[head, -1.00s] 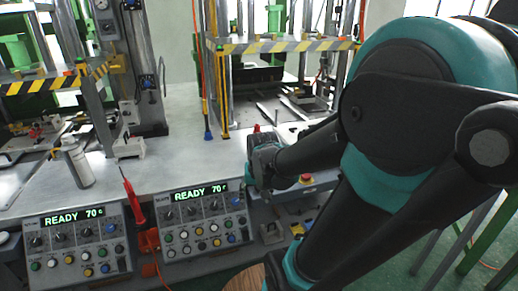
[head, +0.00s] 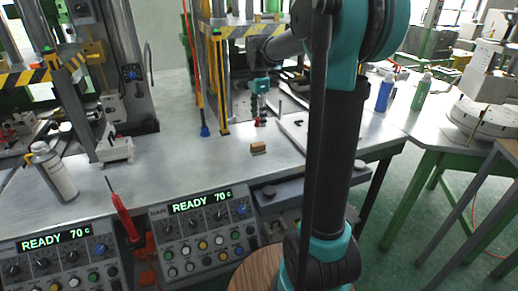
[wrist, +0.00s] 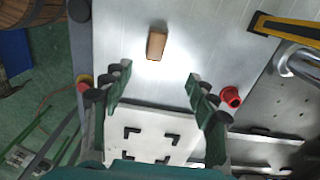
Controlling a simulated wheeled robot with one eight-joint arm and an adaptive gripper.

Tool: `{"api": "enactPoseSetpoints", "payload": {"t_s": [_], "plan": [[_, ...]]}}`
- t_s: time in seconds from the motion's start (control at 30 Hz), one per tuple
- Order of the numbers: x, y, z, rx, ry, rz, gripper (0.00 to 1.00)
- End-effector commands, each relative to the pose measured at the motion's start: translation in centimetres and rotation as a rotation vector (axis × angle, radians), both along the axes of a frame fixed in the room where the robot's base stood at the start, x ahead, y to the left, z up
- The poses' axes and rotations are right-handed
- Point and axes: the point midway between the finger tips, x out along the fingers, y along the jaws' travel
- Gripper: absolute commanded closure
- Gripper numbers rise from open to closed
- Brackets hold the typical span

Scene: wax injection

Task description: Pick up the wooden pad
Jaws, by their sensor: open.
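The wooden pad (head: 258,148) is a small brown block lying on the grey metal worktop (head: 215,168), near its front edge. In the wrist view the pad (wrist: 156,44) lies beyond my fingertips, roughly centred between them and apart from both. My gripper (wrist: 157,82) is open and empty. In the head view my gripper (head: 260,103) hangs above the worktop behind the pad, partly small and dark against the press.
A red cap-like part (wrist: 231,97) lies just outside my right finger. A white plate (wrist: 150,133) with black corner marks is under my gripper. Striped press posts (head: 222,100) stand left of my gripper. Control boxes (head: 205,232) line the front edge.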

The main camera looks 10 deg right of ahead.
Motion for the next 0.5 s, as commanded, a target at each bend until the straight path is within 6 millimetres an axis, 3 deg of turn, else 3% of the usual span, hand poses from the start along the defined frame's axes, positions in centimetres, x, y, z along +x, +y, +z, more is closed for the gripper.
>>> {"api": "enactPoseSetpoints", "payload": {"t_s": [0.3,0.5], "plan": [[0.0,0.0,-5.8,0.0,-0.001,0.001,0.41],[-0.1,0.0,-7.2,0.0,-0.001,0.001,0.41]]}}
